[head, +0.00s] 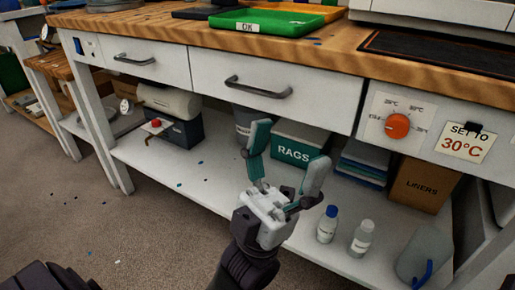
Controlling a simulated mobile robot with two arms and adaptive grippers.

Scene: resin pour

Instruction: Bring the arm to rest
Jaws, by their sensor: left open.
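My left gripper (287,160) is open and empty, its two teal-and-grey fingers pointing up and apart. It shows in front of the bench's lower shelf (180,187), before the green-lidded box marked RAGS (292,152). I cannot tell how far it is from the shelf edge. A dark part of my own body shows at the lower left corner. My right gripper is not in view.
The wooden bench top (190,38) holds a green tray (262,22) and a dark mat (440,52). Below are drawers, an orange dial (397,125) and a 30°C sign (465,142). Two small bottles (327,224) and a LINERS box (422,187) stand on the shelf. Floor at left is mostly clear.

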